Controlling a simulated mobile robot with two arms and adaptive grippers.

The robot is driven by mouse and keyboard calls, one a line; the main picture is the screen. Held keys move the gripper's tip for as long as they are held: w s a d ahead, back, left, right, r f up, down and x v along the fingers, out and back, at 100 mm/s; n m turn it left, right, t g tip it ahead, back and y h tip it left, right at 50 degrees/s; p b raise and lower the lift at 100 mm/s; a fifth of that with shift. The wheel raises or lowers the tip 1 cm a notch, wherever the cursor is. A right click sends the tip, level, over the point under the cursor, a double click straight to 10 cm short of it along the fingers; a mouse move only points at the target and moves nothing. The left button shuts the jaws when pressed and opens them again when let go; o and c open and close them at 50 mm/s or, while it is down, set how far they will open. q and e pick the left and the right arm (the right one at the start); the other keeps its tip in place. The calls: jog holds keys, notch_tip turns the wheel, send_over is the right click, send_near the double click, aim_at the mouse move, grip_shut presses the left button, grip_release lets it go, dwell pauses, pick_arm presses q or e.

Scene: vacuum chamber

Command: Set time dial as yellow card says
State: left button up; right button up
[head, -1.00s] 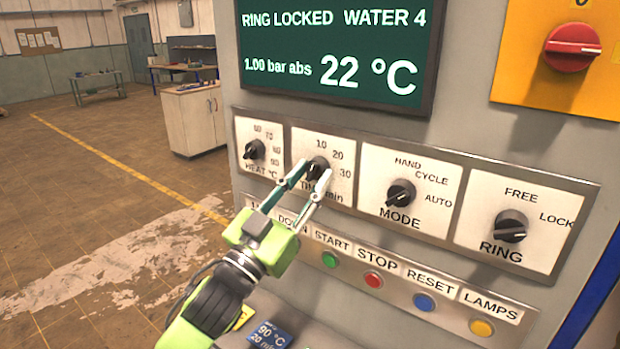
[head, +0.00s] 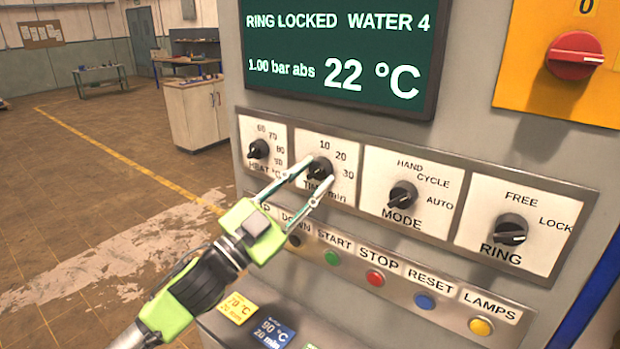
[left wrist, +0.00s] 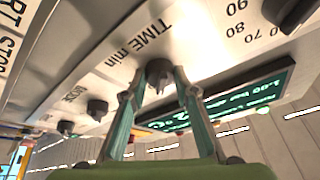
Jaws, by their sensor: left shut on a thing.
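The time dial (head: 319,170) is a black knob on a white plate marked 10, 20, 30 and TIME min. My left gripper (head: 316,178) is shut on this knob, one finger on each side. In the left wrist view the knob (left wrist: 159,72) sits between the fingertips (left wrist: 157,92). The fingers partly cover the knob, and I cannot tell where its pointer stands. The yellow card (head: 238,308) lies on the ledge below the panel; it seems to read 70 °C, with a smaller minutes line, perhaps 20 min. My right gripper is not in view.
The heat dial (head: 258,149) is close left of the time dial; the mode dial (head: 402,196) and ring dial (head: 511,231) are to the right. Several push buttons run below, including a green one (head: 332,257). A blue card (head: 272,333) lies beside the yellow one.

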pick_arm(q)
jog(key=o, duration=1.1)
jog(key=shift+a, duration=0.1)
jog(key=v, duration=1.2)
